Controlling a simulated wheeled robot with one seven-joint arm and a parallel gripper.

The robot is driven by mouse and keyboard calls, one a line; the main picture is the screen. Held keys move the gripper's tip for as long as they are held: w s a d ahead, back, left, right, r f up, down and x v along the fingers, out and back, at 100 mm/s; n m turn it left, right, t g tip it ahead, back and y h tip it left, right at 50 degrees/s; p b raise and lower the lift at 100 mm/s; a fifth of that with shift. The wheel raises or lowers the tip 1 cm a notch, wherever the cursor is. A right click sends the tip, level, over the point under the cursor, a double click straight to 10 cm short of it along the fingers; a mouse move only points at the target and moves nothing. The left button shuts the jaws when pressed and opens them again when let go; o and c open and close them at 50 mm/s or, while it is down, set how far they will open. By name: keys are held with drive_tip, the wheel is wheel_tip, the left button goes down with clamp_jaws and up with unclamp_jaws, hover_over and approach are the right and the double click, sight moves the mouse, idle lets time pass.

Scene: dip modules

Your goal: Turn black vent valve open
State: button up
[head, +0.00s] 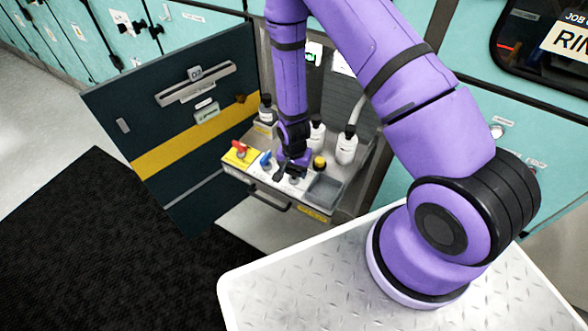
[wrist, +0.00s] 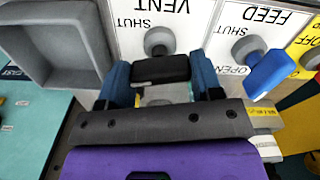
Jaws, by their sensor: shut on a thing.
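The black vent valve handle (wrist: 160,70) shows in the wrist view, just below its round grey hub (wrist: 159,41) on a white plate. The plate reads VENT and SHUT, upside down in this view; any OPEN mark is hidden. My gripper (wrist: 161,82) has one blue finger on each side of the black handle and is shut on it. In the head view my gripper (head: 292,162) is down at the front of the shelf, and my wrist hides much of the valve there.
Right of the vent valve is the blue feed valve handle (wrist: 270,74). A grey open bin (wrist: 48,45) is at the left. In the head view, a red handle (head: 240,147) sits on a yellow plate, and white bottles (head: 347,146) stand behind. A dark door (head: 175,125) hangs open at left.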

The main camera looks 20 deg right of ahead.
drive_tip(key=n, duration=1.1)
drive_tip(key=shift+n, duration=2.1)
drive_tip(key=o, duration=0.9)
wheel_tip(320, 180, up, 11)
drive_tip(key=shift+f, duration=0.1)
